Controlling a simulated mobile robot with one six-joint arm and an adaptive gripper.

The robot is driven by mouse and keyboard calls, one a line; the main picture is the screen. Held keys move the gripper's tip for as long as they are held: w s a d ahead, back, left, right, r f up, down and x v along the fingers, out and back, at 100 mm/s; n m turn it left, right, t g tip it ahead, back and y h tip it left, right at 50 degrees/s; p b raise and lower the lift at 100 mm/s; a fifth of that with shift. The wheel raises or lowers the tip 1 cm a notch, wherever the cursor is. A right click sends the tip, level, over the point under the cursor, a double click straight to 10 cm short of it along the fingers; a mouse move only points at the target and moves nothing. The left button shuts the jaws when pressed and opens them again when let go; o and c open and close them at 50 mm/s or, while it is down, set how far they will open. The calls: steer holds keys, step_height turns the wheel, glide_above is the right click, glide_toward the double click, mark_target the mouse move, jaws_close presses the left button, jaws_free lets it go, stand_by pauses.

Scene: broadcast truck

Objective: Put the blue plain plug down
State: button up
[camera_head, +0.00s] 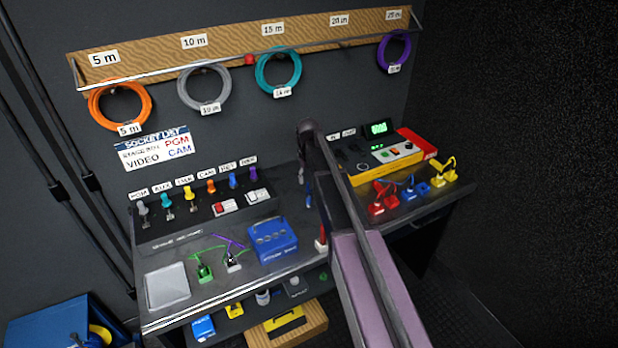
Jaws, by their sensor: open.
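My arm reaches in from the lower right to the middle of the bench (215,286). My gripper (308,198) is small and partly hidden beside my arm; it is open. A slim blue piece (308,187) shows at the gripper, low over the bench; it may be the blue plain plug, and I cannot tell whether it touches the bench. Another blue plug (232,180) stands upright in the labelled row at the back, between an orange plug (210,186) and a purple plug (252,174).
A blue box (272,240), green plug (204,272) and grey tray (167,287) occupy the front left. A red upright piece (321,238) stands close to my arm. A yellow-and-red console (385,165) and cabled red, blue and yellow plugs fill the right. Cable coils hang above.

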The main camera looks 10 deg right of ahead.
steer(key=shift+r+p, duration=0.65)
steer(key=shift+r, duration=0.2)
steer(key=s+d+m, duration=0.2)
steer(key=s, duration=2.5)
steer(key=shift+s+d, duration=0.25)
steer(key=shift+d, duration=0.1)
steer(key=shift+o, duration=0.5)
steer(key=w+a+r+m+p, duration=0.1)
steer(key=w+m, duration=0.1)
steer(key=w, duration=1.1)
steer(key=w+a+r+m+p, duration=0.1)
steer(key=w+m, duration=0.1)
steer(key=w, duration=1.2)
steer(key=shift+w+a+r, duration=0.15)
steer(key=shift+a+r, duration=0.1)
steer(key=shift+a, duration=0.15)
steer(key=shift+f, duration=0.15)
